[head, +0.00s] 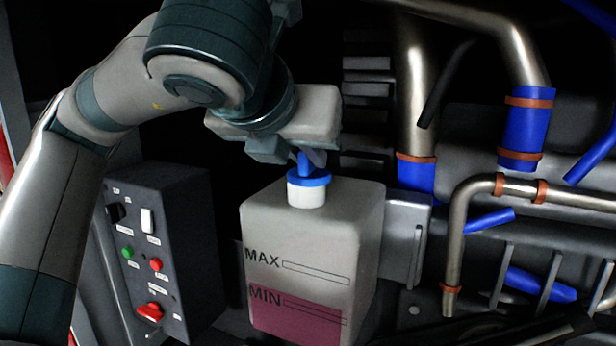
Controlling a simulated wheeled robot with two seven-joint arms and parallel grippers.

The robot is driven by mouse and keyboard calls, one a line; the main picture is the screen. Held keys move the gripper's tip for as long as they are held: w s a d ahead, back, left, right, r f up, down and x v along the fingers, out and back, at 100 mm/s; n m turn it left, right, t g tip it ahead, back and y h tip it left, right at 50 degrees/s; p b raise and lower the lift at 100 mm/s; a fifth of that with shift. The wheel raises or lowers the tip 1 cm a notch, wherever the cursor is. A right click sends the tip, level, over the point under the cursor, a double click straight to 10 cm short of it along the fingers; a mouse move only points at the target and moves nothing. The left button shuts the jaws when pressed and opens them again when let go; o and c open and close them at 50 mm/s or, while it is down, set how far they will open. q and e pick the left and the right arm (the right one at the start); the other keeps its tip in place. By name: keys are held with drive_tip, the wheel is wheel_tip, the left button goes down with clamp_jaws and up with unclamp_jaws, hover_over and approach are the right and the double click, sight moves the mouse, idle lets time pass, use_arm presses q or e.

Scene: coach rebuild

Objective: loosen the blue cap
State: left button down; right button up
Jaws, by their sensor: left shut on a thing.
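The blue cap (310,178) sits on the white neck (306,196) of a pale coolant tank (311,229) in the middle of the head view. The cap has a raised blue grip on top. The tank has MAX and MIN marks, and pink liquid shows around and below MIN. My left gripper (308,158) comes down from above and is shut on the cap's raised grip. The gripper body partly hides the top of the grip. My right gripper is not in view.
A dark control box (163,250) with buttons and switches stands left of the tank. A metal bracket (405,240) is close on the tank's right. Metal pipes (417,95) with blue hose sections (525,130) fill the right side.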

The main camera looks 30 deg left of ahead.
use_arm(q)
drive_tip(key=shift+w+n+y+b, duration=0.1)
drive_tip(key=shift+n+y+b, duration=0.8)
drive_tip(key=shift+n+b, duration=0.2)
drive_tip(key=c, duration=1.3)
unclamp_jaws()
drive_tip(key=shift+r, duration=0.1)
